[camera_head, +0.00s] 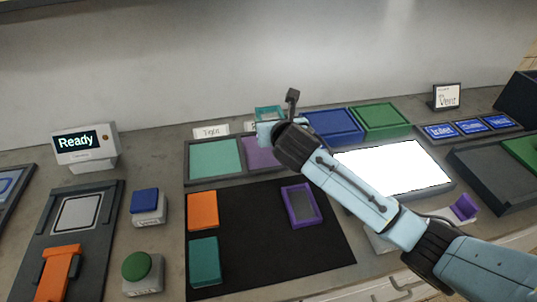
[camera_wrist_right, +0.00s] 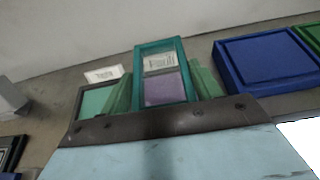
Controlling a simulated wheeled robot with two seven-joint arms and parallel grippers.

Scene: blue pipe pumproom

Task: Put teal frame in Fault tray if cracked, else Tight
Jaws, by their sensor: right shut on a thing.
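My right gripper (camera_head: 268,129) is shut on the teal frame (camera_head: 270,112), held raised near the back row of trays. In the right wrist view the teal frame (camera_wrist_right: 139,78) stands between the green fingers of the gripper (camera_wrist_right: 163,90). Its visible rim looks whole; its lower edge is hidden, so I cannot tell if it is cracked. A card reading "Tight" (camera_head: 211,131) stands behind a pale green tray (camera_head: 214,158). A purple tray (camera_head: 262,155) is beside it; the label behind it shows through the frame, unreadable. No Fault label is legible. My left gripper is not in view.
A blue tray (camera_head: 330,124) and a green tray (camera_head: 380,119) stand right of the purple one. A black mat (camera_head: 260,235) holds an orange block (camera_head: 202,211), a teal block (camera_head: 205,262) and a purple frame (camera_head: 289,206). A bright white panel (camera_head: 400,168) lies right.

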